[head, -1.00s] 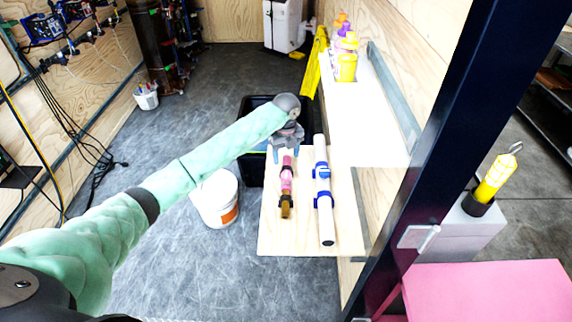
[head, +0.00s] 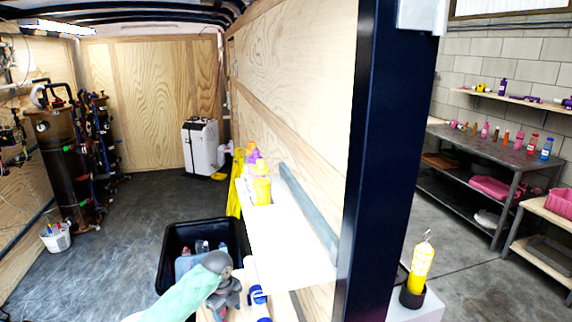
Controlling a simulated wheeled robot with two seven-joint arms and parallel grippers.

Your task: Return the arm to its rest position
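My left arm comes in at the bottom in its pale green sleeve. My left gripper (head: 228,300) is at the bottom edge, over the wooden board (head: 282,308) and in front of the black bin (head: 170,262). Its fingers are too small and partly cut off, so I cannot tell whether they are open. A white pipe with blue clips (head: 259,303) lies on the board just right of the gripper. My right arm and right gripper are not in view.
A white shelf (head: 290,245) with yellow and purple bottles (head: 261,187) runs along the plywood wall. A dark blue post (head: 375,170) stands right of it. A yellow lamp (head: 418,272) stands beyond the post. Open floor (head: 120,235) lies at left.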

